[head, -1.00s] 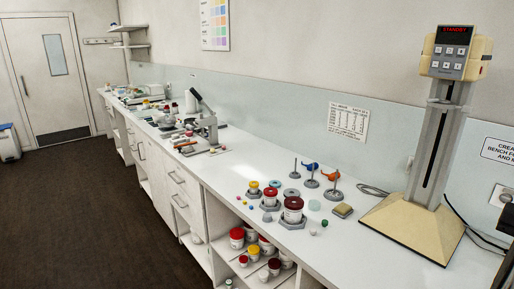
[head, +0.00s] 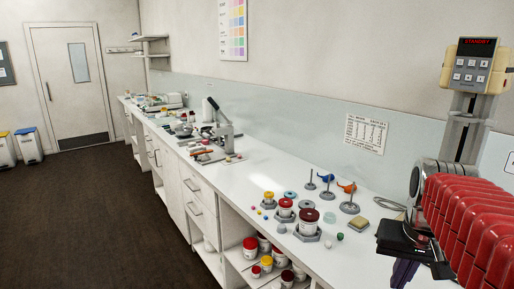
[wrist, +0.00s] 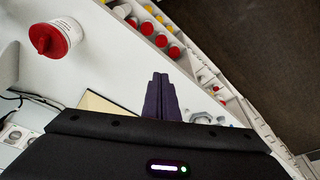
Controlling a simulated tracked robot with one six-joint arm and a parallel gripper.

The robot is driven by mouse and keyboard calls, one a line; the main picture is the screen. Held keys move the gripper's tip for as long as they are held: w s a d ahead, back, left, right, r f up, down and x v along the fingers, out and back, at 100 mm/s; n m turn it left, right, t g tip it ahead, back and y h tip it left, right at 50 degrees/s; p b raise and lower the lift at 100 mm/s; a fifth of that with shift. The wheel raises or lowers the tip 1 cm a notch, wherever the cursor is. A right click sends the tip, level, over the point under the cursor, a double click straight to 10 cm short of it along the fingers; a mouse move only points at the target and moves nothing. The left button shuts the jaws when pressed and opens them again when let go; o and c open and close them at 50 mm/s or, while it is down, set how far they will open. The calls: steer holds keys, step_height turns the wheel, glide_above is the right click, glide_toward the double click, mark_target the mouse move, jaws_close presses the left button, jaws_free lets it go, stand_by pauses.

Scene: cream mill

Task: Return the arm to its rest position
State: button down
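My arm reaches in from the right edge of the head view, with its red ribbed cover in front of the mill. My gripper (head: 404,273) hangs low at the right, over the front part of the bench, its dark purple fingers partly cut off by the frame. In the wrist view the two fingers (wrist: 162,92) lie side by side with no gap and nothing between them. The cream mill (head: 467,75) stands behind the arm with a red STANDBY display, and its base is mostly hidden.
The white bench (head: 250,180) carries jars on grey hexagonal stands, small stands and a lever press (head: 222,130). Jars fill the shelf below. In the wrist view a red-lidded white jar (wrist: 55,38) lies left of the fingers. The dark floor (head: 90,210) is clear.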

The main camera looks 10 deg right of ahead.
steer(key=s+a+f+n+t, duration=0.1)
steer(key=s+a+f+n, duration=0.1)
steer(key=a, duration=0.7)
steer(key=s+a+f+n+t+y, duration=0.1)
steer(key=a+n, duration=0.3)
steer(key=a, duration=0.6)
steer(key=shift+s+a+f+t+y, duration=0.25)
steer(key=shift+s+f+t, duration=0.25)
steer(key=shift+f, duration=0.4)
